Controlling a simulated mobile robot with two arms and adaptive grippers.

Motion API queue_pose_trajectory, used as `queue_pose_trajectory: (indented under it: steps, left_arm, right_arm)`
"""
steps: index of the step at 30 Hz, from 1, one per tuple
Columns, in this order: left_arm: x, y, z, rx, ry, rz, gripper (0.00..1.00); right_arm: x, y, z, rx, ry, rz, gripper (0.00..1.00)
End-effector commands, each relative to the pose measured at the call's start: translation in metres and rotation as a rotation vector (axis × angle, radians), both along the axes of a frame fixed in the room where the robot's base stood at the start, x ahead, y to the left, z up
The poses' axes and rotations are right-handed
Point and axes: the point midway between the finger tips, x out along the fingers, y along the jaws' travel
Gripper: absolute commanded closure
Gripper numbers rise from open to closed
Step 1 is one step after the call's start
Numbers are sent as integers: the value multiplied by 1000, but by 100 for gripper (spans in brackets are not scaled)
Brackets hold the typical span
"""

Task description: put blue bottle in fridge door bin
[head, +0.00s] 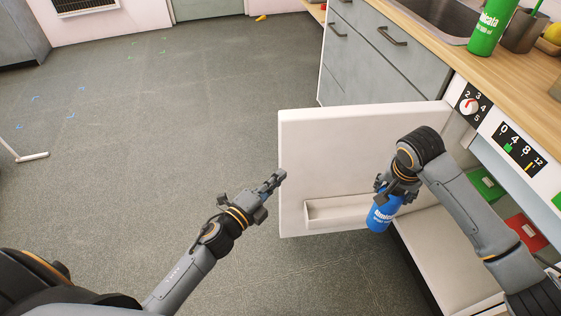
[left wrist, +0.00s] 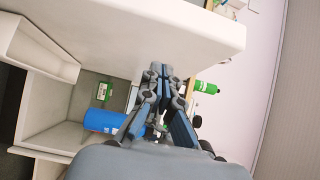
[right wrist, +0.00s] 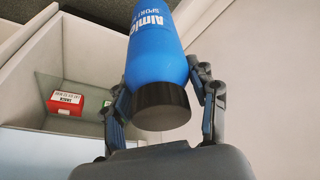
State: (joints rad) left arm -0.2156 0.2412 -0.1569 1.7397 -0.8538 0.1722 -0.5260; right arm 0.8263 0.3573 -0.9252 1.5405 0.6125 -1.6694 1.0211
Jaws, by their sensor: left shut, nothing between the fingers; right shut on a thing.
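The blue bottle (head: 381,214) hangs in my right gripper (head: 396,186), just right of the door bin in the head view. In the right wrist view the bottle (right wrist: 156,65) has its black end (right wrist: 161,104) between the fingers. The bottle also shows in the left wrist view (left wrist: 104,122). The white fridge door (head: 345,140) stands open, with its empty door bin (head: 335,219) low on the inner face. The bin also shows in the left wrist view (left wrist: 38,48). My left gripper (head: 275,180) is shut and empty, in front of the door's left edge.
The open fridge interior (head: 440,255) is at the lower right, with a green box (head: 484,186) and a red box (head: 524,232) inside. A green bottle (head: 490,30) stands on the wooden counter above. Open floor lies to the left.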

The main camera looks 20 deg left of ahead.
Motion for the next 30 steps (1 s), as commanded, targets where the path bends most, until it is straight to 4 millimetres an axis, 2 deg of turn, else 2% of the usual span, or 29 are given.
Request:
queue_pose_trajectory:
  steps: [3, 9, 14, 26, 30]
  left_arm:
    - [24, -8, 1, 0, -2, 1, 100]
    - [48, 6, -1, 1, 0, 1, 100]
    - [56, 9, 0, -2, 1, 0, 100]
    - [59, 11, -1, -1, 1, -3, 100]
    - [76, 20, -2, 5, -4, -44, 100]
  right_arm:
    - [1, 0, 1, 1, -2, 0, 100]
    - [1, 0, -1, 1, -2, 0, 100]
    - [1, 0, -1, 1, -2, 0, 100]
    - [1, 0, -2, 1, -2, 0, 100]
    - [0, 0, -7, 1, -2, 0, 100]
